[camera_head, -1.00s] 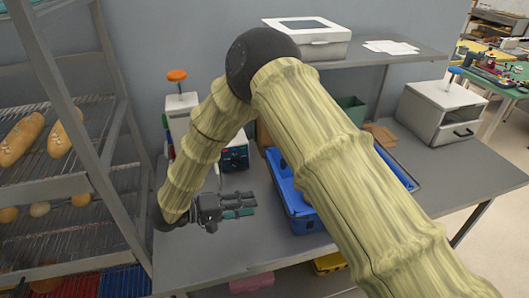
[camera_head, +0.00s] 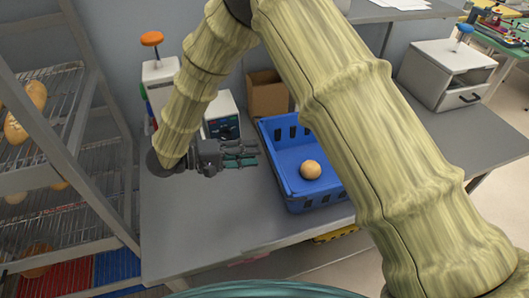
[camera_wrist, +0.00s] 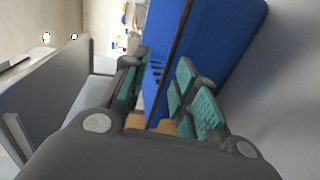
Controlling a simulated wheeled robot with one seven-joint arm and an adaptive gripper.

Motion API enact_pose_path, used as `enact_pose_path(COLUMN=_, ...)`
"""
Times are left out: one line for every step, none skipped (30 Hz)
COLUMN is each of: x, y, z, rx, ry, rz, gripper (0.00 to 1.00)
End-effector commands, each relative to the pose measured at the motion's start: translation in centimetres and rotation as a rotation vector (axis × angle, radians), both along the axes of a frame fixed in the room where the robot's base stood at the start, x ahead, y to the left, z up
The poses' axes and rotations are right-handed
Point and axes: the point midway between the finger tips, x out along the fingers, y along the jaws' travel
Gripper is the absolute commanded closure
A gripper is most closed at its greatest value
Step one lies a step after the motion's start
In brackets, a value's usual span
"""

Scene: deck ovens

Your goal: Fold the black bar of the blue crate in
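The blue crate (camera_head: 305,205) stands on the grey table, partly hidden behind my arm, with a round bun (camera_head: 310,169) inside it. My gripper (camera_head: 254,155) is just left of the crate, level with its left wall, fingers pointing at it. The fingers are apart and nothing shows between them. In the wrist view my gripper (camera_wrist: 161,72) faces the crate's blue wall (camera_wrist: 222,40), which has slots. A dark strip (camera_wrist: 176,50) runs along the crate's edge there; I cannot tell whether it is the black bar. No black bar is clear in the head view.
A brown box (camera_head: 267,95) and a white device (camera_head: 222,117) stand behind the crate. An orange-knobbed dispenser (camera_head: 158,80) stands back left. A bread rack (camera_head: 75,150) is at the left. The table (camera_head: 215,220) is clear in front of my gripper.

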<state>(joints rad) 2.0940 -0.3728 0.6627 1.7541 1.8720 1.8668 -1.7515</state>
Motion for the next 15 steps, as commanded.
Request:
enact_pose_path(x=0.4, y=-0.5, z=-0.6, rx=0.000, ry=0.003, rz=0.002, gripper=0.71)
enact_pose_path(x=0.6, y=-0.7, z=-0.8, rx=0.001, ry=0.005, rz=0.004, gripper=0.71)
enact_pose_path(x=0.8, y=-0.9, z=-0.9, rx=0.002, ry=0.005, rz=0.007, gripper=0.71)
enact_pose_path(x=0.9, y=-1.1, z=-1.0, rx=0.001, ry=0.006, rz=0.009, gripper=0.71)
enact_pose_path(x=0.9, y=-1.3, z=-1.0, rx=0.001, ry=0.007, rz=0.010, gripper=0.71)
enact_pose_path(x=0.9, y=-1.5, z=-1.0, rx=0.000, ry=0.006, rz=0.012, gripper=0.71)
enact_pose_path(x=0.9, y=-1.6, z=-1.0, rx=0.000, ry=0.005, rz=0.013, gripper=0.71)
enact_pose_path(x=0.8, y=-1.7, z=-0.9, rx=0.001, ry=0.005, rz=0.014, gripper=0.71)
enact_pose_path(x=0.6, y=-1.8, z=-0.8, rx=0.000, ry=0.002, rz=0.016, gripper=0.71)
enact_pose_path(x=0.5, y=-1.9, z=-0.8, rx=0.000, ry=0.001, rz=0.016, gripper=0.71)
enact_pose_path(x=0.5, y=-1.9, z=-0.8, rx=0.000, ry=0.001, rz=0.016, gripper=0.71)
enact_pose_path(x=0.4, y=-1.9, z=-0.7, rx=0.001, ry=0.000, rz=0.016, gripper=0.71)
enact_pose_path(x=0.5, y=-2.0, z=-0.7, rx=0.000, ry=0.001, rz=0.016, gripper=0.71)
enact_pose_path(x=0.5, y=-2.0, z=-0.8, rx=0.001, ry=0.001, rz=0.017, gripper=0.71)
enact_pose_path(x=0.7, y=-2.0, z=-0.8, rx=0.001, ry=0.003, rz=0.016, gripper=0.71)
